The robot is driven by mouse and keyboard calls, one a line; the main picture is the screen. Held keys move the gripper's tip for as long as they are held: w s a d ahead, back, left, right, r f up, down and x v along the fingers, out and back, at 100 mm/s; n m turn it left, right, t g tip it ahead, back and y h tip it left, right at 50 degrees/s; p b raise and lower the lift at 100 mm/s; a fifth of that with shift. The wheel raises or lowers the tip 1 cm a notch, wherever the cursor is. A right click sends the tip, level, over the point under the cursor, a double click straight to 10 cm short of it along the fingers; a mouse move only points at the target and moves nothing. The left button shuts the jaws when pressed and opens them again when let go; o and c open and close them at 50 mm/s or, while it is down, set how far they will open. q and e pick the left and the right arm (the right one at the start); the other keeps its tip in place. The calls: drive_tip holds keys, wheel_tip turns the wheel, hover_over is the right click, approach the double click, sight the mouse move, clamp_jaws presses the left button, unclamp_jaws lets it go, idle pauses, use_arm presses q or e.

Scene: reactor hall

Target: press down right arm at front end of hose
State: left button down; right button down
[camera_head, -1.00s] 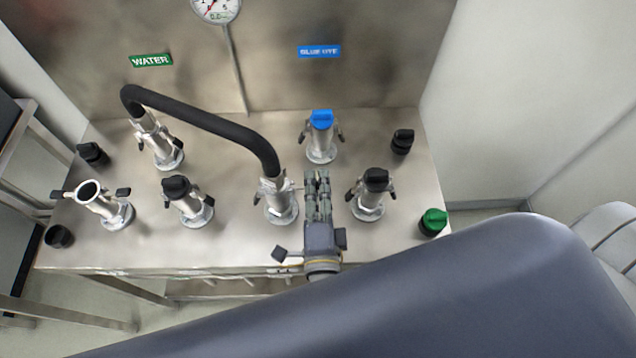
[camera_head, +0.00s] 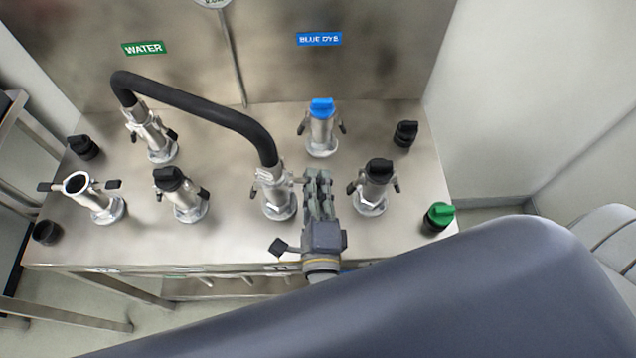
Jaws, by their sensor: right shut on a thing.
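The black hose (camera_head: 200,107) arches from the rear left port (camera_head: 155,137) under the WATER label to the front middle port (camera_head: 277,196). Its front end sits on that port's metal coupling. My right gripper (camera_head: 313,178) is at the right side of this coupling, where the right lever arm is. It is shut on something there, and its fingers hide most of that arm. The coupling's left side shows a small metal piece near its top. My left gripper is not in view.
Capped ports stand on the steel table (camera_head: 130,240): a blue-capped one (camera_head: 321,132) behind, black-capped ones at right (camera_head: 374,187) and left (camera_head: 180,195). An open port (camera_head: 92,195) is at far left. A loose green cap (camera_head: 438,217) lies at the right edge.

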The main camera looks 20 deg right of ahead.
drive_tip(key=f+m+b, duration=0.1)
drive_tip(key=m+b, duration=0.1)
drive_tip(key=a+f+m+b, duration=0.1)
drive_tip(key=f+m+b, duration=0.1)
drive_tip(key=m+b, duration=0.1)
drive_tip(key=shift+w+a, duration=0.15)
drive_tip(key=shift+w+a+f+m+b, duration=0.15)
drive_tip(key=shift+a+m+b, duration=0.15)
drive_tip(key=shift+m+b, duration=0.55)
drive_tip(key=shift+a+f+m+b, duration=0.1)
drive_tip(key=shift+a+m+b, duration=0.2)
drive_tip(key=shift+m+b, duration=0.5)
drive_tip(key=shift+m, duration=0.25)
drive_tip(key=c, duration=1.7)
unclamp_jaws()
drive_tip(key=shift+r, duration=0.1)
drive_tip(key=shift+v, duration=4)
drive_tip(key=shift+o, duration=0.3)
